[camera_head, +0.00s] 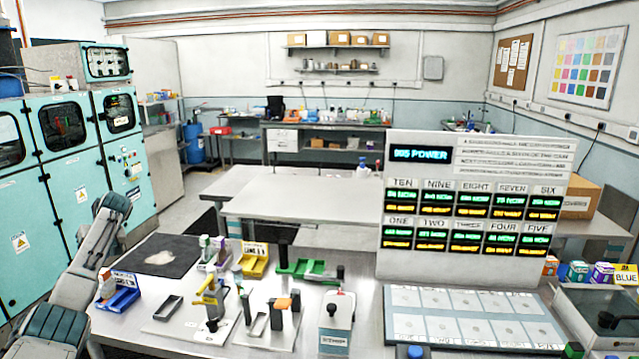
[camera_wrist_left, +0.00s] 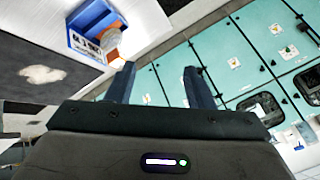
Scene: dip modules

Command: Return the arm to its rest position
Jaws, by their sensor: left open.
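My left gripper (camera_wrist_left: 158,80) shows in the left wrist view with its two dark fingers apart and nothing between them. In the head view my left arm (camera_head: 80,270) comes in from the lower left and its links are folded up beside the table's left edge; I cannot make out its fingers there. A blue labelled bin (camera_wrist_left: 85,40) lies beyond the fingers, to their upper left in the left wrist view, clear of them. My right gripper is in neither view.
The blue bin (camera_head: 122,301), a yellow bin (camera_head: 256,268) and a green tray (camera_head: 305,270) stand on the table. A dark mat (camera_head: 150,256) lies left. A display panel (camera_head: 475,205) rises right. Teal cabinets (camera_head: 75,150) stand far left.

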